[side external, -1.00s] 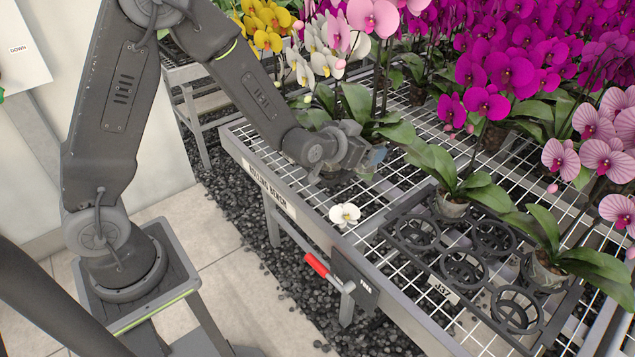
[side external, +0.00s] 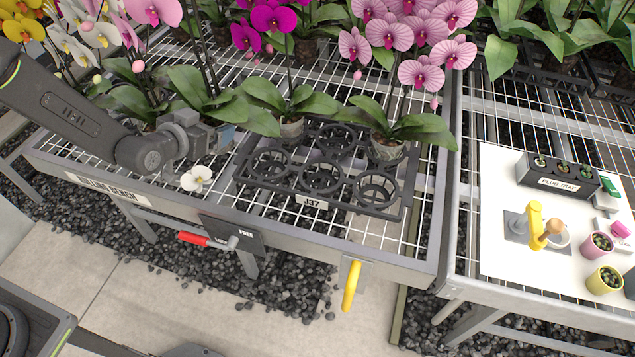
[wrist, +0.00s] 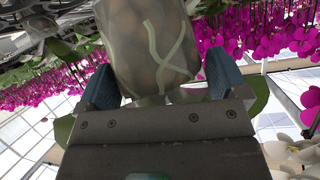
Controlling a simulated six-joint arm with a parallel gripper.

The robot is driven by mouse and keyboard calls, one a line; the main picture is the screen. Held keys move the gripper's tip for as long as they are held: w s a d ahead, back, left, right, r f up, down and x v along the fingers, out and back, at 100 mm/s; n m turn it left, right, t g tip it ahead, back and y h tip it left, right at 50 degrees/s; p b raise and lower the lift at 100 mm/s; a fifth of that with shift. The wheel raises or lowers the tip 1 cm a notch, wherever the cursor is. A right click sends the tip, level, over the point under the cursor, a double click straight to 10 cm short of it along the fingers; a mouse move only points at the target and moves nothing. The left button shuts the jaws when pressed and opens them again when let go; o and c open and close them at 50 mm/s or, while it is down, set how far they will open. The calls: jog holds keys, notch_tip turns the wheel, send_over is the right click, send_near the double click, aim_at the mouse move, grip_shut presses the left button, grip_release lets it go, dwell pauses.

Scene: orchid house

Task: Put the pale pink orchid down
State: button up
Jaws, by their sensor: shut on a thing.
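My gripper (side external: 215,137) is low over the bench, just left of the black tray (side external: 308,203) marked J37. In the wrist view, its two blue fingers (wrist: 160,85) are shut on a clear pot (wrist: 155,45) with pale roots inside. In the side view, broad green leaves (side external: 205,92) stand right above my gripper, and pale pink blooms (side external: 153,10) of the pale pink orchid show at the top left. My gripper hides the pot there. I cannot tell whether the pot touches the bench. Several rings of the tray are empty, including the near-left one (side external: 270,165).
A magenta orchid's pot (side external: 291,127) and a striped pink orchid's pot (side external: 388,149) sit in the tray. A loose white bloom (side external: 196,179) lies on the bench mesh. White and yellow orchids crowd the left. A red-handled lever (side external: 195,238) hangs at the bench's front edge.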

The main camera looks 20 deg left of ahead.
jog(key=w+d, duration=0.2)
jog(key=d, duration=0.9)
jog(key=w+d, duration=0.2)
jog(key=d, duration=0.9)
jog(key=f, duration=0.9)
jog(key=shift+w+d+f, duration=0.2)
jog(key=shift+w+f, duration=0.05)
jog(key=shift+f, duration=0.45)
jog(key=shift+f, duration=0.2)
jog(key=o, duration=1)
jog(key=shift+s+f, duration=0.1)
jog(key=shift+f, duration=0.05)
